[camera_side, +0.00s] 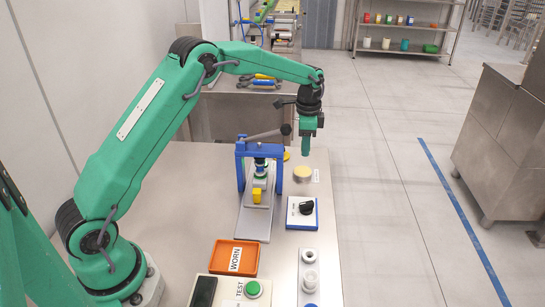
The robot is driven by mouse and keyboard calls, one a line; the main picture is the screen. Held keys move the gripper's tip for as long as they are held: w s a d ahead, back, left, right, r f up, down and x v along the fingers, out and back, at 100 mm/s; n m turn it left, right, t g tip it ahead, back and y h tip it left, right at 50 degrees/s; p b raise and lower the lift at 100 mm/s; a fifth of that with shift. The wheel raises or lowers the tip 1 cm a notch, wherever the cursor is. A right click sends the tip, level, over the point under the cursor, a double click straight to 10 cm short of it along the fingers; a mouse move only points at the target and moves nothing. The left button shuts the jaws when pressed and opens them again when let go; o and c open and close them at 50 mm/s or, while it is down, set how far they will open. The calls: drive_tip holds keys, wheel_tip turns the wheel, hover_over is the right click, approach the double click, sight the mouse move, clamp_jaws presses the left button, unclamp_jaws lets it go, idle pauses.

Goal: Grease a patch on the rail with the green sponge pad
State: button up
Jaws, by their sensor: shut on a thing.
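My gripper (307,135) is at the end of my arm, pointing down over the back right of the table. It is shut on a small green piece (306,149), which I take to be the green sponge pad. Its outline blends with my green arm. The piece hangs above and close to a round golden-topped tin (302,173); I see no contact. A grey metal plate (252,222) runs under a blue-framed press (240,168) left of my gripper. I cannot tell for certain which part is the rail.
An orange tray marked WORN (221,258) and a panel with a green TEST button (252,289) are at the front. A blue-edged box with a black knob (302,218) and a row of white rings (310,277) stand along the right.

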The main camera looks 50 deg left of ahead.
sight(302, 171)
drive_tip(key=shift+a, duration=0.2)
drive_tip(key=shift+f, duration=0.2)
drive_tip(key=shift+f, duration=2.85)
drive_tip(key=shift+f, duration=0.55)
drive_tip(key=shift+r, duration=3.55)
drive_tip(key=shift+s+d, duration=0.1)
